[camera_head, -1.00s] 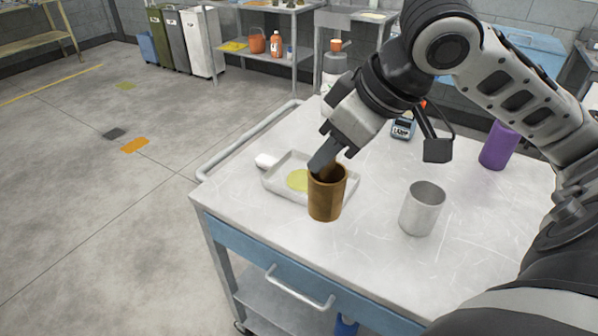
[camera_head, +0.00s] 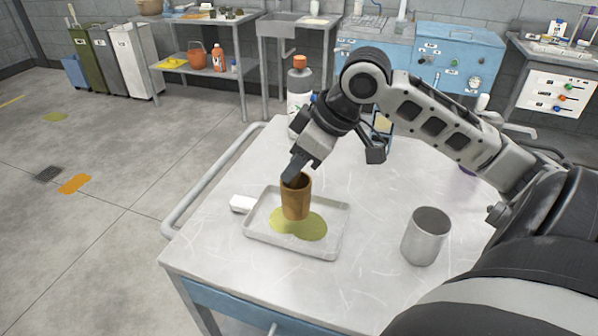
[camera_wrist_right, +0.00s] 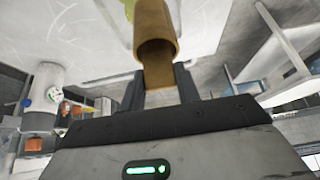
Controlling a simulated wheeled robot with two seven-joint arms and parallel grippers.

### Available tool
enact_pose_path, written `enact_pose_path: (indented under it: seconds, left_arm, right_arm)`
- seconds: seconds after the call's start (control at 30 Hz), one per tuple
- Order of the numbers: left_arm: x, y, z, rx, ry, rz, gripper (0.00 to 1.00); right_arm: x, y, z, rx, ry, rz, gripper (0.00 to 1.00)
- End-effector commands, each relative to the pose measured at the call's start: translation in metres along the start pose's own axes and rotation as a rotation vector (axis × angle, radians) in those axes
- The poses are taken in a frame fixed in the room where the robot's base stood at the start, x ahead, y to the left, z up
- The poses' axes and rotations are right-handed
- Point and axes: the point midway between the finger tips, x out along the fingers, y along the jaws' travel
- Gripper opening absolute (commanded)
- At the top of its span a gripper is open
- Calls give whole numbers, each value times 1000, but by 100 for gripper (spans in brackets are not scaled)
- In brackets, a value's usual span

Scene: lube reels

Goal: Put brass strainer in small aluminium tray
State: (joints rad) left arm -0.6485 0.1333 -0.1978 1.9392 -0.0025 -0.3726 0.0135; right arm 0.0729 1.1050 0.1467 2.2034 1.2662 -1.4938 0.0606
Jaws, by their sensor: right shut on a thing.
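The brass strainer (camera_head: 296,200) is a brown-gold cup held upright over the small aluminium tray (camera_head: 338,222). My right gripper (camera_head: 292,177) is shut on its rim from the back left side. In the right wrist view the strainer (camera_wrist_right: 156,38) shows its open mouth, with its wall between the two dark fingers of the right gripper (camera_wrist_right: 160,82). The tray is shallow and holds a yellow-green oil puddle (camera_head: 309,226). I cannot tell whether the strainer's base touches the tray floor. My left gripper is not in view.
A grey metal cup (camera_head: 427,236) stands on the cart top (camera_head: 380,270) right of the tray. A white object (camera_head: 242,204) lies at the tray's left edge. A white bottle with an orange cap (camera_head: 299,95) stands at the back. The cart top between tray and cup is clear.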

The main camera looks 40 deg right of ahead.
Motion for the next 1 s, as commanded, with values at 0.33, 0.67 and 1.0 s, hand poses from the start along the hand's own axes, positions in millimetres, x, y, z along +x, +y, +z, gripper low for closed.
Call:
enact_pose_path:
  seconds: [0.33, 0.67, 1.0]
  left_arm:
    - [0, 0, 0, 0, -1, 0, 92]
    - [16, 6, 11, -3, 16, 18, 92]
    - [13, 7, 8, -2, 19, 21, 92]
  right_arm:
    - [21, 14, 13, 0, -2, -1, 0]
    - [45, 17, 33, 6, 1, 7, 0]
    - [46, 16, 34, 7, 0, 6, 0]
